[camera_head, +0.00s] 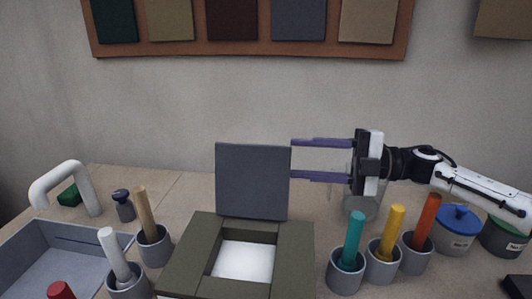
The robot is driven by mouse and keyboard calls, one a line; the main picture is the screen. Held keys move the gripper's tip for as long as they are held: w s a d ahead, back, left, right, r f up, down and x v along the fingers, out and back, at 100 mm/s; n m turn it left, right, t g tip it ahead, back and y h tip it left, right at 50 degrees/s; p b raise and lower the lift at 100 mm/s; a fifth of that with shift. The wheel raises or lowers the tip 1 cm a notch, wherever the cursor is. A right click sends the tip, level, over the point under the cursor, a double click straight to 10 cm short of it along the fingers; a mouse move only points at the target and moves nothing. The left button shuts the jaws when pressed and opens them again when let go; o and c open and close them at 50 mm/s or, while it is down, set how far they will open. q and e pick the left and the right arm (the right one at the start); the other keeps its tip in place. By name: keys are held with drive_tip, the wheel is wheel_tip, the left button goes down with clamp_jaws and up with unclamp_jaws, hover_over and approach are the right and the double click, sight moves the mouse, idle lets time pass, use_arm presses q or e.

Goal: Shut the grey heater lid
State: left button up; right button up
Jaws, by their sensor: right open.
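The grey heater lid (252,182) stands upright, fully raised at the back edge of the dark olive heater box (189,252). The box's square opening shows a white inside (243,261). My right gripper (294,159) comes in from the right at the height of the lid's upper half. Its two purple fingers are apart and point left. Their tips are close to the lid's right edge; I cannot tell whether they touch it. Nothing is between the fingers. My left gripper is out of view.
Grey cups with teal (351,242), yellow (392,228) and orange (427,219) rods stand right of the box. Cups with a wooden (146,212) and a white rod (113,254) stand left, near a grey sink (62,267). A blue-lidded jar (458,233) is far right.

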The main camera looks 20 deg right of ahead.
sight(265, 156)
drive_tip(key=x, duration=0.8)
drive_tip(key=shift+w+a, duration=0.1)
drive_tip(key=shift+a, duration=0.1)
clamp_jaws()
